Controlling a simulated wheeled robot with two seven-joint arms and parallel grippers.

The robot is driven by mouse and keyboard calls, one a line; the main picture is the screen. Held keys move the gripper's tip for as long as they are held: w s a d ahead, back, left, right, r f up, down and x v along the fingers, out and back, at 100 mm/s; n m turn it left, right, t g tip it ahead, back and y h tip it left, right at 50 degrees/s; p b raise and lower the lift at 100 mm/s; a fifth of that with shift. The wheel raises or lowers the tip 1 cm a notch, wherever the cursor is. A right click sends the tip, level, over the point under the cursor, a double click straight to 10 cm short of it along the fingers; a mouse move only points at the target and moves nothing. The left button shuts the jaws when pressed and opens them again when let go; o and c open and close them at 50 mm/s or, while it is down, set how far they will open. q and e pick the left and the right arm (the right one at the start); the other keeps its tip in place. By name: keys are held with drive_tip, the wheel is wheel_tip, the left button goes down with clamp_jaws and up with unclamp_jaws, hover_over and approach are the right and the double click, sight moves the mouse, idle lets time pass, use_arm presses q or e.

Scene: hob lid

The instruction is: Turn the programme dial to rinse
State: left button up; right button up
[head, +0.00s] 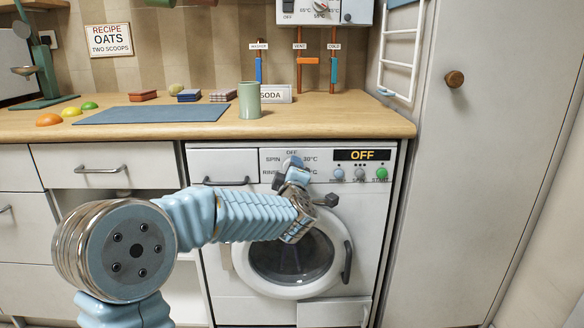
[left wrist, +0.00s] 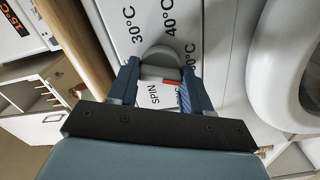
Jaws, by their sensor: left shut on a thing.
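The programme dial (head: 292,161) is a grey knob on the washing machine's front panel, mostly hidden by my left gripper in the head view. Labels OFF, 30°C, SPIN and RINSE stand around it. The display (head: 362,155) reads OFF. My left gripper (head: 291,172) is at the panel, shut on the dial. In the left wrist view the grey dial (left wrist: 160,58) sits between the two blue fingers (left wrist: 157,82), with SPIN and a red mark near them. I cannot tell exactly where the dial points. My right gripper is not in view.
Small buttons (head: 360,174) sit right of the dial. The round washer door (head: 337,262) is below my left wrist. A green cup (head: 249,100) and SODA box (head: 276,94) stand on the worktop (head: 330,118) above. A tall cupboard (head: 455,180) closes off the right side.

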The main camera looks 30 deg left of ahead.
use_arm(q)
drive_tip(key=shift+d+f+m+p, duration=0.1)
drive_tip(key=shift+m+p, duration=1.8)
drive_tip(key=shift+m, duration=1.8)
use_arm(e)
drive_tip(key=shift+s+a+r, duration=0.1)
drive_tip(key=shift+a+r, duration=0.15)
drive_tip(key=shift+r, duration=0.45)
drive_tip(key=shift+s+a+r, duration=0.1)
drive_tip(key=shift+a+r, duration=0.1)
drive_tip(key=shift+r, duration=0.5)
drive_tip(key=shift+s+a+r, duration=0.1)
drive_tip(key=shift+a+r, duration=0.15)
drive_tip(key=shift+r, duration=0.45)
use_arm(q)
drive_tip(key=shift+f, duration=0.1)
drive_tip(key=o, duration=1)
drive_tip(key=shift+o, duration=0.2)
drive_tip(key=v, duration=1.3)
drive_tip(key=shift+s+b, duration=0.4)
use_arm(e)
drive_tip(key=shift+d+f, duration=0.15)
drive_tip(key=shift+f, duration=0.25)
use_arm(q)
drive_tip(key=shift+d, duration=0.1)
